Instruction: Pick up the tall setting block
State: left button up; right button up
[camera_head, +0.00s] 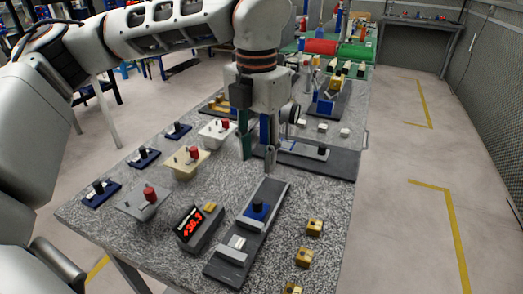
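My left gripper (262,150) points down over the middle of the table, its arm coming in from the upper left. A tall teal upright piece (244,138) shows right beside its fingers, and a blue upright part (265,128) shows next to it. I cannot tell whether either is held or only stands behind. No block can be singled out for certain as the tall setting block. Small white blocks (323,127) stand in a row right of the gripper. Several brass-coloured blocks (314,227) stand along the right front edge. My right gripper is not in view.
Knobbed fixtures (186,162) fill the left side. The right floor is open.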

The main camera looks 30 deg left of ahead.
aim_at(238, 243)
jog(key=k, duration=1)
